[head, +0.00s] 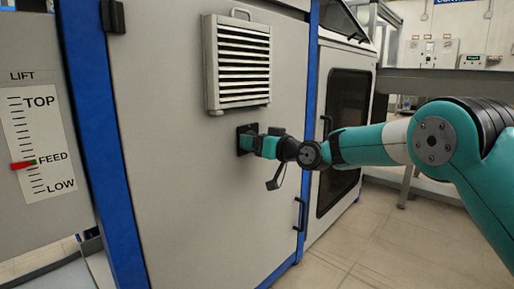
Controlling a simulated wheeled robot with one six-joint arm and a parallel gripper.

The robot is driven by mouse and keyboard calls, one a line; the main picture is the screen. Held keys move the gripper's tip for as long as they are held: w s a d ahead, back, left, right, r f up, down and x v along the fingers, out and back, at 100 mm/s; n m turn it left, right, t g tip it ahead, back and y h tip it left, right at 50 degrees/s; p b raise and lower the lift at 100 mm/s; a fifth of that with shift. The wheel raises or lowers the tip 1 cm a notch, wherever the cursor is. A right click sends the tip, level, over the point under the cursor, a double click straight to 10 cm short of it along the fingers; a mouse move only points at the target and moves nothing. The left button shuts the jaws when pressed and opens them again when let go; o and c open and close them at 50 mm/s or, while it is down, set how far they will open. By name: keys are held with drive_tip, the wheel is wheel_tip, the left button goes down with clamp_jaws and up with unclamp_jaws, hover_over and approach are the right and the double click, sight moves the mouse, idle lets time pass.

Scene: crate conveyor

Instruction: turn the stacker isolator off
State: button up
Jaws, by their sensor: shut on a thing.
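The stacker isolator shows as a dark square plate (241,131) on the grey cabinet panel, below the louvred vent. My gripper (248,143) is at this plate, at the end of my teal arm that reaches in from the right. It is shut on the isolator's handle, which my gripper hides. I cannot tell which way the handle points, and any on or off marking is not visible.
A louvred vent (238,62) juts from the panel just above. A door handle (299,214) sits low on the panel's right. A lift scale (38,142) at the left has a red pointer at FEED. Open floor (400,245) lies to the right.

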drive_tip(key=shift+n+b, duration=0.3)
drive_tip(key=shift+n, duration=0.3)
drive_tip(key=o, duration=0.9)
drive_tip(key=p+v, duration=0.2)
drive_tip(key=v, duration=1.5)
drive_tip(key=shift+s+d, duration=0.15)
drive_tip(key=shift+s, duration=0.05)
